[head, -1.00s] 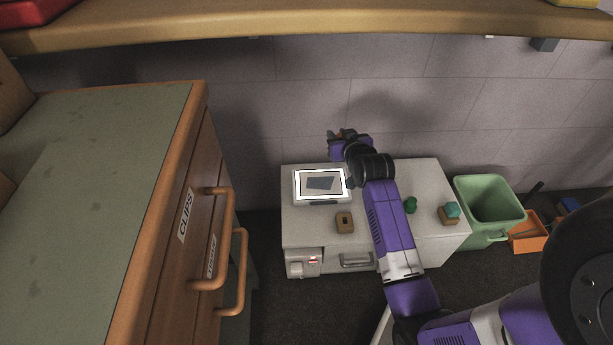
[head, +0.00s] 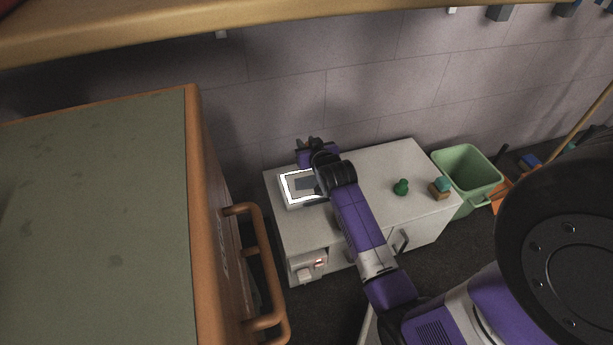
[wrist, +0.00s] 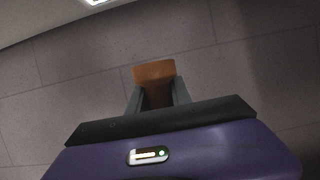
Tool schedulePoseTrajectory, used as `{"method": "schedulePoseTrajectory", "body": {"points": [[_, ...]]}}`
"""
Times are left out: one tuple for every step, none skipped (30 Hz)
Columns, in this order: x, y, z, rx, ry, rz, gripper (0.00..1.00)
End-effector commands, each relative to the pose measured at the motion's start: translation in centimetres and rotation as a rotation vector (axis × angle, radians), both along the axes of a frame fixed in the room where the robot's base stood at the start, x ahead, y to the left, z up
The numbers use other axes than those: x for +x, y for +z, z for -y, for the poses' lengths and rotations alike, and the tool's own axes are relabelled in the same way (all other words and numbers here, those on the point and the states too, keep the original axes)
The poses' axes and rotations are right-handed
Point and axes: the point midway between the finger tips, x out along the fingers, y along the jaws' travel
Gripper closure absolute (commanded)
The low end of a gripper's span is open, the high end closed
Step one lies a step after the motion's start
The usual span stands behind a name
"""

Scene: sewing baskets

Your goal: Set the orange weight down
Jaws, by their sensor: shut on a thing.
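The orange weight (wrist: 155,72) shows in the wrist view as an orange-brown block between the two grey fingers of my gripper (wrist: 158,94). The gripper is shut on it. In the head view my gripper (head: 311,144) is at the back edge of the white cabinet, beyond the lit pad, with the wall behind. The weight is too small and covered to make out clearly there. How high it is above the cabinet top I cannot tell.
The white cabinet (head: 376,166) carries a lit pad (head: 290,199), partly covered by my arm, a green weight (head: 401,187) and a brown block with a teal piece (head: 440,187). A green bin (head: 468,176) stands right. A green-topped drawer unit (head: 95,220) stands left.

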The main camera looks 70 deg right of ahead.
Motion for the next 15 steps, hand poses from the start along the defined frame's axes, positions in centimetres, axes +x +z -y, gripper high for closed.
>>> {"method": "schedulePoseTrajectory", "body": {"points": [[-0.1, -1.9, 0.0, 0.001, -0.001, 0.0, 1.0], [-0.1, -2.6, 0.1, 0.0, -0.002, -0.001, 1.0], [-0.1, -3.6, 0.1, 0.001, -0.001, -0.001, 1.0], [0.0, -4.3, 0.0, 0.001, -0.001, -0.001, 1.0], [0.0, -4.9, 0.0, 0.001, 0.0, -0.001, 1.0], [0.0, -5.6, 0.0, 0.0, 0.0, 0.0, 1.0], [0.0, -6.1, 0.0, 0.0, 0.0, 0.0, 1.0], [0.0, -6.6, 0.0, 0.0, 0.0, 0.0, 1.0], [0.0, -7.0, 0.0, -0.001, -0.001, 0.0, 1.0], [0.0, -7.3, 0.1, -0.001, -0.001, 0.0, 1.0], [0.0, -7.5, 0.1, -0.002, -0.001, 0.001, 1.0], [0.0, -7.7, 0.1, -0.002, -0.001, 0.001, 1.0], [0.0, -7.8, 0.1, -0.002, -0.001, 0.001, 1.0], [0.0, -7.9, 0.1, -0.002, -0.001, 0.001, 1.0], [0.0, -8.1, 0.1, -0.002, -0.001, 0.001, 1.0]]}}
